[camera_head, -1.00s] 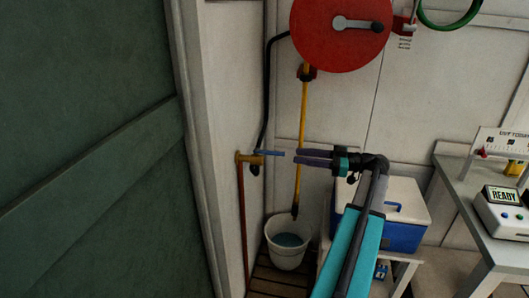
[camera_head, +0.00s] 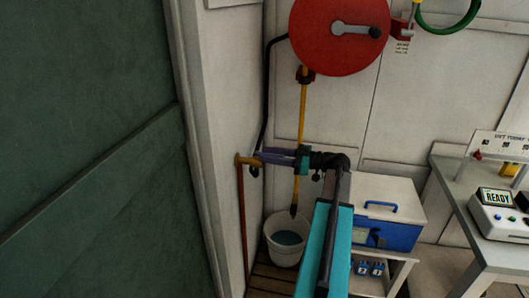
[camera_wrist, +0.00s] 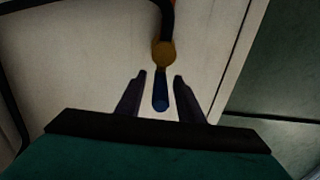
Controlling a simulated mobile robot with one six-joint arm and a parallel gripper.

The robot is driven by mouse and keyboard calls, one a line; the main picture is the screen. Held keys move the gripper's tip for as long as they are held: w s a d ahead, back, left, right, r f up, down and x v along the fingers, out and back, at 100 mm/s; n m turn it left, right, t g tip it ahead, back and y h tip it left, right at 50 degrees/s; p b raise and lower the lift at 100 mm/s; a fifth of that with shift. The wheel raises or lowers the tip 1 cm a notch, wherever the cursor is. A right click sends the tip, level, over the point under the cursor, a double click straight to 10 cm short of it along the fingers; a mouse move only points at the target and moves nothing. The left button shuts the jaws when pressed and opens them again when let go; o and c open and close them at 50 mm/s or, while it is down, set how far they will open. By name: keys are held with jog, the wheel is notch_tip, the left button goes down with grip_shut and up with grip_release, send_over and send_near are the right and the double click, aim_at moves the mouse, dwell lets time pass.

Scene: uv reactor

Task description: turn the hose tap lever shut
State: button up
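The hose tap (camera_head: 246,159) is a brass fitting on top of a rust-brown pipe by the corner of the wall. In the wrist view its brass body (camera_wrist: 164,55) is at the top centre, and its blue lever (camera_wrist: 160,95) points toward my gripper. My gripper (camera_wrist: 160,76) is open, with one dark finger on each side of the lever and a visible gap to both. In the head view my gripper (camera_head: 260,156) reaches the tap from the right, and its fingers mostly hide the lever.
A black hose (camera_head: 267,100) runs up from the tap toward a red reel (camera_head: 330,50). A white bucket (camera_head: 285,252) with water stands below. A dark green panel (camera_head: 90,150) fills the left.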

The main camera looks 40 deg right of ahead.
jog(key=shift+x, duration=0.9)
grip_shut()
